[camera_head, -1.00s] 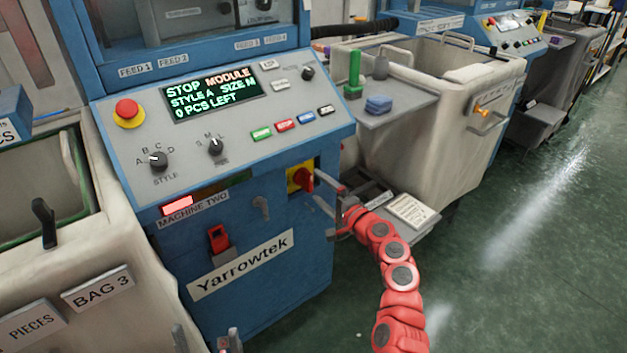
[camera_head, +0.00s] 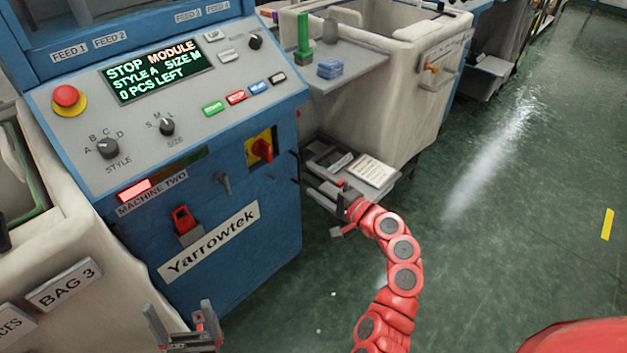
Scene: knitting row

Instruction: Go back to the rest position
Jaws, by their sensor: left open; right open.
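My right gripper (camera_head: 325,200) is at the end of the red arm that rises from the bottom. It is open with nothing seen between its fingers, in front of the grey shelf beside the machine and apart from the red knob on its yellow plate (camera_head: 261,149). My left gripper (camera_head: 180,314) shows at the bottom edge, pointing up, open and empty, below the Yarrowtek label (camera_head: 211,242). The blue knitting machine's panel (camera_head: 200,118) has a lit display (camera_head: 153,73) reading STOP MODULE, STYLE A, SIZE M, 0 PCS LEFT.
A shelf (camera_head: 350,68) with a green spool (camera_head: 303,38) and blue stack (camera_head: 330,68) adjoins another pale bin (camera_head: 410,107). A paper card (camera_head: 371,170) lies low.

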